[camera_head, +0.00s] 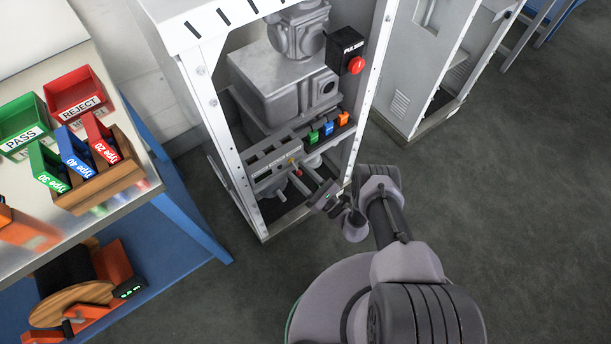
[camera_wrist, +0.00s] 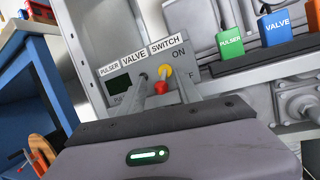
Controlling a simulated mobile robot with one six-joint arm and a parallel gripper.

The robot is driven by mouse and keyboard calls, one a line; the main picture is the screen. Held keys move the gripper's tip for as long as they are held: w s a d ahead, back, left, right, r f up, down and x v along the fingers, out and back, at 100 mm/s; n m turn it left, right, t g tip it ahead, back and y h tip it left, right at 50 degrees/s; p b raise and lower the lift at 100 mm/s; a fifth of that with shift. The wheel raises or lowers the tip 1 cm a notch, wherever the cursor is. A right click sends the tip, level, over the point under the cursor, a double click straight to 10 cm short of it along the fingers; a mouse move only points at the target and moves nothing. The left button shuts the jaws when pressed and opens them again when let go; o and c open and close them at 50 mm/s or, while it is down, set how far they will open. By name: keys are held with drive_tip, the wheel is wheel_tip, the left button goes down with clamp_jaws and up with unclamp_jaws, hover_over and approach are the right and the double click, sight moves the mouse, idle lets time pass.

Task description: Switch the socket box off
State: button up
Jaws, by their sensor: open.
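The grey socket box (camera_head: 268,175) sits low at the front of the white frame. In the wrist view its panel (camera_wrist: 120,83) carries PULSER, VALVE and SWITCH labels. Beneath SWITCH is a yellow round part (camera_wrist: 166,71) with a red tip (camera_wrist: 161,88) just below it. ON is printed above right of it; the OFF label is partly hidden by a finger. I cannot tell the switch position for certain. My gripper (camera_head: 311,182) is open in front of the box. In the wrist view its fingers (camera_wrist: 163,90) flank the red tip, with a gap between them; contact is unclear.
Green, blue and orange plugs (camera_head: 328,128) stand right of the box. A black PULSER box with a red button (camera_head: 356,65) hangs above. The frame's right post (camera_head: 371,85) stands near my arm. A blue-framed bench (camera_head: 195,213) is at left. Floor at right is clear.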

drive_tip(key=s+d, duration=0.9)
drive_tip(key=shift+d+f, duration=0.15)
